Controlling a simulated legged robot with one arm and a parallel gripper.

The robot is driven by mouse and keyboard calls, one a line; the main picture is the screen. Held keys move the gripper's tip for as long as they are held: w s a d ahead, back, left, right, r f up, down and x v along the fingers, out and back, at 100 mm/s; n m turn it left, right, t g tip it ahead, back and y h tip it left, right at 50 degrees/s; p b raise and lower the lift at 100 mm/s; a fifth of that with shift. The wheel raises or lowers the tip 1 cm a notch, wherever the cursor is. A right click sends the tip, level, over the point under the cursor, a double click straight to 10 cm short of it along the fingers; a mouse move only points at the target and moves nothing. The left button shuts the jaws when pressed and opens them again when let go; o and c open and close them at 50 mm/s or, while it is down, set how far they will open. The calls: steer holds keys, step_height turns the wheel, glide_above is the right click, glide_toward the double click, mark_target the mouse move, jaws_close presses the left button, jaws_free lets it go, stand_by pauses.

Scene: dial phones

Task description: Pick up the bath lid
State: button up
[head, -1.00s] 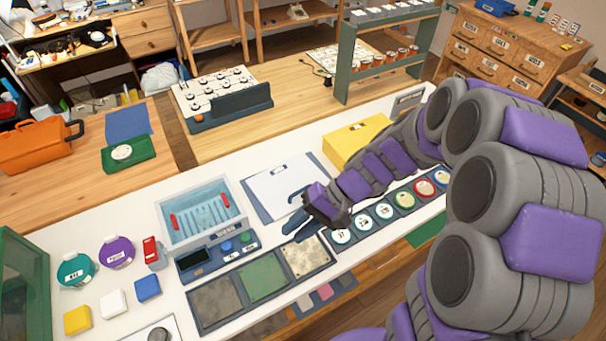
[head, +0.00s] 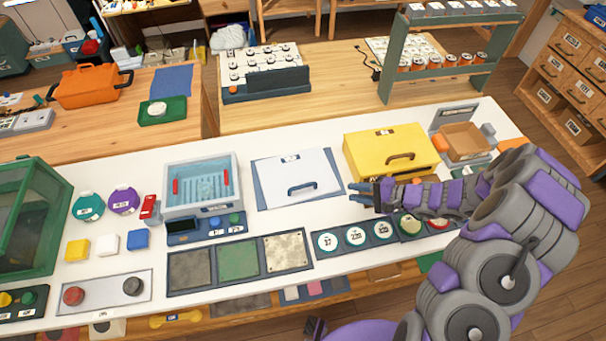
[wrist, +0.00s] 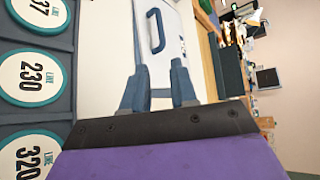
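The bath lid (head: 292,171) is a flat pale grey-white panel with a dark blue-grey handle (head: 302,187). It lies on a dark blue base on the white counter, right of the water bath (head: 203,211). My gripper (head: 357,193) is just right of the lid, its fingers pointing left toward it. In the wrist view, the two blue-grey fingers (wrist: 158,88) are apart with nothing between them. The lid (wrist: 168,62) and its handle (wrist: 156,32) show beyond the fingertips, and the handle is not held.
A yellow case (head: 385,146) stands behind my gripper. A row of round numbered dials (head: 355,236) lies in front of it. Three square pads (head: 238,260) sit before the bath and lid. A cardboard-coloured box (head: 464,137) is at the far right.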

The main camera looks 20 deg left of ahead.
steer(key=b, duration=0.2)
glide_toward(309, 194)
steer(key=a, duration=0.1)
steer(key=a+r, duration=0.1)
steer(key=a, duration=0.1)
steer(key=w+a, duration=0.1)
steer(key=shift+a+r, duration=0.25)
steer(key=shift+a, duration=0.05)
steer(key=shift+b+x, duration=0.35)
steer(key=shift+x, duration=2.4)
steer(key=shift+s+d+r, duration=0.25)
jaws_close()
